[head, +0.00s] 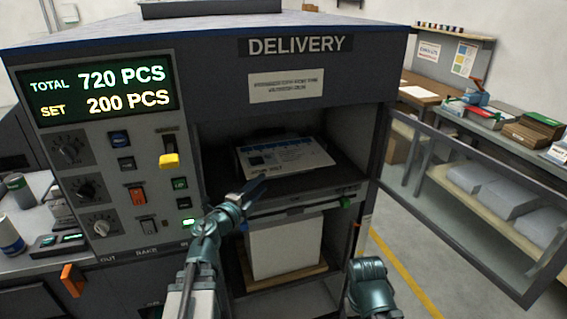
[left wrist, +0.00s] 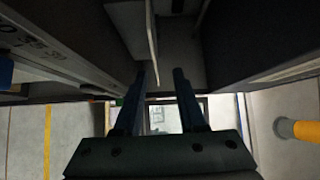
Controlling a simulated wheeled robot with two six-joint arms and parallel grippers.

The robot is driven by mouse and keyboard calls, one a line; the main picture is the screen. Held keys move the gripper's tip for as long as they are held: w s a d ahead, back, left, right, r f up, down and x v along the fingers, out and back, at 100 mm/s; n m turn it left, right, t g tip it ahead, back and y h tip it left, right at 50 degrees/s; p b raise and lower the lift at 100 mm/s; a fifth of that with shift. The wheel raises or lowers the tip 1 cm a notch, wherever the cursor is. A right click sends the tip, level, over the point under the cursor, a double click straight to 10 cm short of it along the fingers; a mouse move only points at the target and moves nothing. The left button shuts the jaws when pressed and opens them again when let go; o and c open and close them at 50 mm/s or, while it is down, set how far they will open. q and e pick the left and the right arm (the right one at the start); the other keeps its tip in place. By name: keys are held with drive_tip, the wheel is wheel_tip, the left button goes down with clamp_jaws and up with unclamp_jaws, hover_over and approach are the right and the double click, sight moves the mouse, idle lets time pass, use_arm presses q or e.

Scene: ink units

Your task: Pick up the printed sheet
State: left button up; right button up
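The printed sheet (head: 287,157) lies flat on top inside the delivery bay, white with a blue printed band and dark lettering. Its far edge sits deep in the shadowed bay. My left gripper (head: 254,189) is at the bay's front edge, just in front of and below the sheet's near edge. In the left wrist view its two dark fingers (left wrist: 158,88) are apart. A thin pale edge (left wrist: 152,35) shows beyond and between them; I cannot tell whether it is the sheet. My right gripper is not in view; only a teal part of my right arm shows.
The delivery bay's side walls and front ledge (head: 300,198) surround the sheet closely. A white stack (head: 285,246) stands on a wooden board below. A transparent door (head: 470,200) swings open at right. The control panel (head: 125,180) is at left.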

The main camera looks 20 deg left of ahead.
use_arm(q)
approach(286, 167)
drive_tip(key=shift+m+h, duration=0.3)
drive_tip(key=shift+m, duration=0.1)
drive_tip(key=x, duration=0.4)
drive_tip(key=shift+w+a+f, duration=0.1)
drive_tip(key=shift+a, duration=0.35)
drive_tip(key=shift+w+d, duration=0.15)
drive_tip(key=shift+w, duration=0.15)
drive_tip(key=x, duration=0.5)
drive_tip(key=shift+d+f, duration=0.1)
drive_tip(key=shift+d, duration=0.15)
clamp_jaws()
